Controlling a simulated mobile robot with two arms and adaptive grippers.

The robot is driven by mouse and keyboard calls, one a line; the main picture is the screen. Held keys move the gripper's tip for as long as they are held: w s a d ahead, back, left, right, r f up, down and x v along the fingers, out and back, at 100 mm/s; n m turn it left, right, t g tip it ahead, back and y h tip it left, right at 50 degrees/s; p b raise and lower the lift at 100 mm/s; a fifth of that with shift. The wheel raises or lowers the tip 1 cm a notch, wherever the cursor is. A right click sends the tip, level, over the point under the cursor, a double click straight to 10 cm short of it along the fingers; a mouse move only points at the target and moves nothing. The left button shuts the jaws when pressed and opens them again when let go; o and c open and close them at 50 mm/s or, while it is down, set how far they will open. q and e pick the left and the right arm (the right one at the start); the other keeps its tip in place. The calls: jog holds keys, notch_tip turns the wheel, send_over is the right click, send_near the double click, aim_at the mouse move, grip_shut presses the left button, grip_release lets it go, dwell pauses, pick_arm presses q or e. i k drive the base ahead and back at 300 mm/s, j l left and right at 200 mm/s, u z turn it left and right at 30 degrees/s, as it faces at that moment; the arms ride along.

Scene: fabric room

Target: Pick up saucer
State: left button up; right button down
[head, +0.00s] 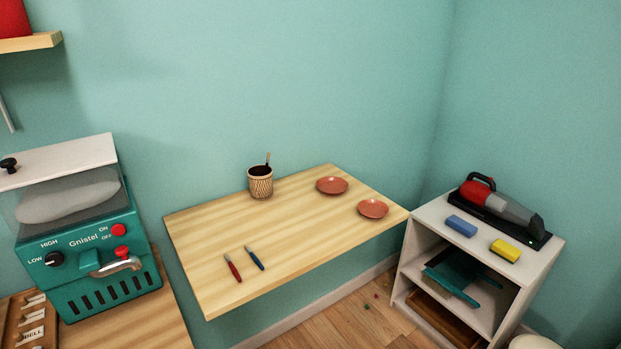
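Two reddish-brown saucers lie on a wooden wall table (220,240). One saucer (331,186) is near the table's back edge, right of the middle. The other saucer (373,209) is closer to the right corner. Both look empty and lie flat, apart from each other. Neither of my grippers shows in the head view, so their state and distance from the saucers cannot be seen.
A woven cup (260,184) stands at the table's back. A red pen (233,268) and a blue pen (255,258) lie in front. A teal machine (90,250) is left. A white shelf unit (412,240) with a handheld vacuum (500,206) stands right.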

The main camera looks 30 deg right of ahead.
aim_at(369, 208)
jog(key=l+z, duration=0.1)
jog(key=z, duration=0.35)
jog(key=i+z, duration=0.15)
jog(key=z, duration=0.75)
jog(key=i, duration=0.05)
